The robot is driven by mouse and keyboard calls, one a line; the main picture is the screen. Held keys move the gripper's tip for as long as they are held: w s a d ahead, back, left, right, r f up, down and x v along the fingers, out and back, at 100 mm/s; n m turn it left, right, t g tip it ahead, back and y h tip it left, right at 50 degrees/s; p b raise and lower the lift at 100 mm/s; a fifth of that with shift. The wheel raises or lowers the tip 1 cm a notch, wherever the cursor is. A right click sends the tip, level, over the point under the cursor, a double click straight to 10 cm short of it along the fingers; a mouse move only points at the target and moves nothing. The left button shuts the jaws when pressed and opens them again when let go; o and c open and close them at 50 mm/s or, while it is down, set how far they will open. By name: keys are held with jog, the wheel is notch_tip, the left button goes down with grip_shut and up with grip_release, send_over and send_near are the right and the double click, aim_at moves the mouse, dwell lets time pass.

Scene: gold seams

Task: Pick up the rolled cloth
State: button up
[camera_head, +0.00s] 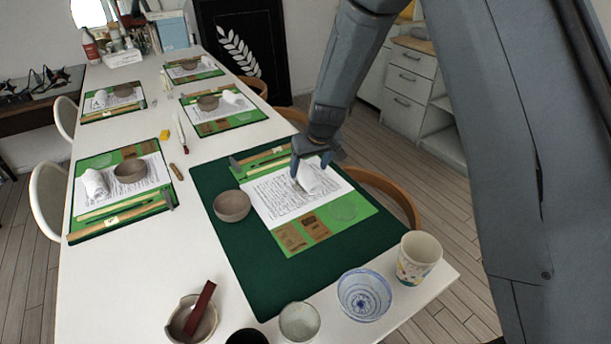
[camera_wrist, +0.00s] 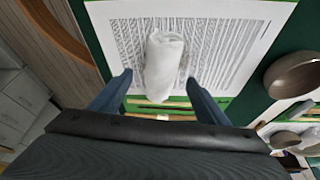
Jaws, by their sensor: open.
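A white rolled cloth (camera_head: 312,178) lies on the printed sheet of the nearest green place setting. In the wrist view the rolled cloth (camera_wrist: 163,66) lies lengthwise between my two blue fingertips. My gripper (camera_head: 312,168) is over the cloth from above; in the wrist view my gripper (camera_wrist: 157,80) is open, one finger on each side of the cloth with a gap to each. I cannot tell how high the fingertips are above the sheet.
A brown bowl (camera_head: 232,206) sits left of the sheet on the dark green mat (camera_head: 262,284). A patterned cup (camera_head: 418,258), a blue-white bowl (camera_head: 364,294) and other vessels stand along the front table edge. Similar settings with other white rolls lie farther back. A chair (camera_head: 388,190) stands right.

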aim_at(307, 172)
jog(key=shift+p+x, duration=0.4)
jog(key=shift+x, duration=1.75)
jog(key=shift+s, duration=0.1)
jog(key=shift+c, duration=0.4)
jog(key=c, duration=1)
